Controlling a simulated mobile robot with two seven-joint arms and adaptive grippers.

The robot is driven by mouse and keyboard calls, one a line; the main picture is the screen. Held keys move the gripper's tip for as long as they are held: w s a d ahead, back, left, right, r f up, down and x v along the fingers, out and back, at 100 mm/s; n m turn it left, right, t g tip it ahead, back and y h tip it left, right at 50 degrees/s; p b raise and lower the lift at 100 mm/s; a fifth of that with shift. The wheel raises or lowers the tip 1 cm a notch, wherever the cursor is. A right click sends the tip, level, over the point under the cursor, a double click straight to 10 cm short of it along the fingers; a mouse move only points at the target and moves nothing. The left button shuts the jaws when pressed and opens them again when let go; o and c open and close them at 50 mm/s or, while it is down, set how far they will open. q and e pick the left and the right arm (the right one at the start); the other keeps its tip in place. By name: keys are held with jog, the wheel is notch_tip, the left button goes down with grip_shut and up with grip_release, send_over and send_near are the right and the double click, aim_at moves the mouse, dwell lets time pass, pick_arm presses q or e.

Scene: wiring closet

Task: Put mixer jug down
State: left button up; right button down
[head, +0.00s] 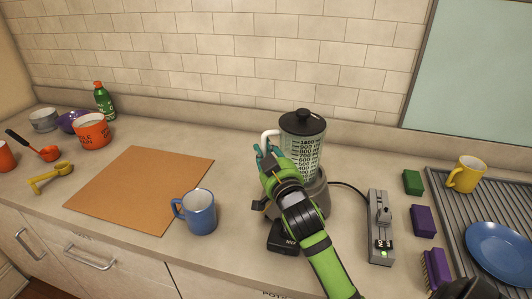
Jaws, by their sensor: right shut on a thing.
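The mixer jug (306,150) is a clear jug with black measuring marks, a black lid and a white handle (268,138). It is upright at the back of the counter, over the grey mixer base (319,189). My right gripper (268,156) is shut on the jug at its handle side. My arm hides the lower jug and much of the base, so I cannot tell whether the jug rests on it. My left gripper is not in view.
A blue mug (195,211) and a brown board (142,187) are left of the mixer. A power strip (380,228), green block (412,182), purple block (423,221) and ridged drainer (453,211) are to the right. The tiled wall is close behind.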

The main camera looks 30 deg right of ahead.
jog(key=shift+f, duration=0.35)
jog(key=shift+f, duration=0.1)
jog(key=c, duration=1.1)
grip_release()
jog(key=shift+f, duration=0.15)
jog(key=shift+c, duration=0.2)
jog(key=v, duration=1.2)
jog(key=shift+p, duration=0.4)
jog(key=shift+s, duration=0.1)
